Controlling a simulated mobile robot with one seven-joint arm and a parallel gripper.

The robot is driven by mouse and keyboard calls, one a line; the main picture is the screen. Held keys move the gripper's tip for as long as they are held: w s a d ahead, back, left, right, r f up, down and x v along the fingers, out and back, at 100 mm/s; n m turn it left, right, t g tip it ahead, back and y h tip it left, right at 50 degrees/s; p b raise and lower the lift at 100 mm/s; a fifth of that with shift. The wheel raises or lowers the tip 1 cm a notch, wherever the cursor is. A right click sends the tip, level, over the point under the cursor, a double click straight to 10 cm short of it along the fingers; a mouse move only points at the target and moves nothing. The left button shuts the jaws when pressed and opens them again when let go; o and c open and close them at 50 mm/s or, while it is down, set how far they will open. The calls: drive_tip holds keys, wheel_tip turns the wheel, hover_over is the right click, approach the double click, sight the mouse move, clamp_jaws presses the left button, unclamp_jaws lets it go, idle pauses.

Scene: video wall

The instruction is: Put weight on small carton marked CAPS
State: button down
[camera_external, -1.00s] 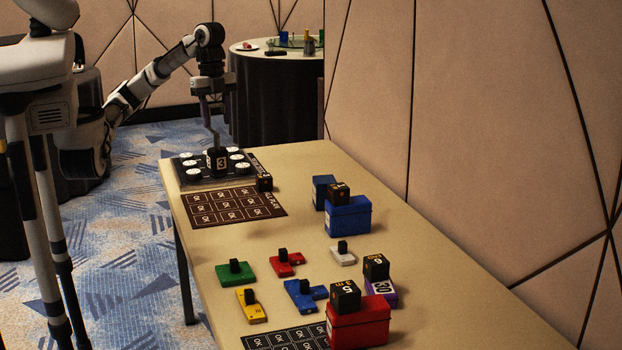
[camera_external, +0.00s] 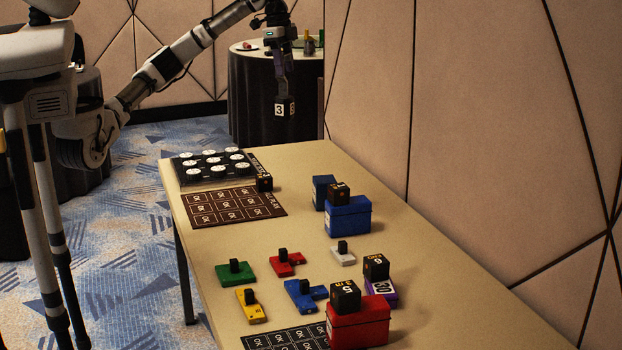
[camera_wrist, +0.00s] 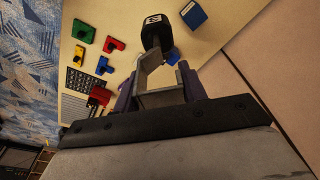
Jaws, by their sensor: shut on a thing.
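The weight (camera_wrist: 157,33) also shows in the wrist view, beyond the fingers. No CAPS marking is legible. A small dark blue carton (camera_external: 321,190) stands beside a larger blue carton (camera_external: 348,218) that bears a black cube. Near the front, a red carton (camera_external: 358,324) bears a cube marked 5, and a small purple carton marked 30 (camera_external: 384,290) bears another black cube.
A brown marked mat (camera_external: 222,218) and several coloured knobbed blocks (camera_external: 236,271) lie nearer. The wall runs along the right.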

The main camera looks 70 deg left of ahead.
drive_tip(key=shift+w+a+n+y+p, duration=0.6)
drive_tip(key=shift+w+a+n+p, duration=1.3)
drive_tip(key=shift+w+n, duration=2.95)
wheel_tip(320, 180, down, 21)
drive_tip(key=w+b, duration=0.1)
drive_tip(key=shift+w+a+m, duration=0.2)
drive_tip(key=shift+a+m, duration=0.25)
drive_tip(key=shift+f, duration=0.1)
drive_tip(key=c, duration=0.8)
unclamp_jaws()
drive_tip(key=shift+f, duration=0.1)
drive_tip(key=r+b, duration=0.1)
drive_tip(key=r, duration=0.3)
drive_tip(key=s+r+b, duration=0.1)
drive_tip(key=r, duration=0.3)
drive_tip(key=s+r, duration=0.1)
drive_tip(key=r, duration=0.3)
drive_tip(key=shift+r+b, duration=0.1)
drive_tip(key=shift+b, duration=0.3)
drive_tip(key=shift+w, duration=0.1)
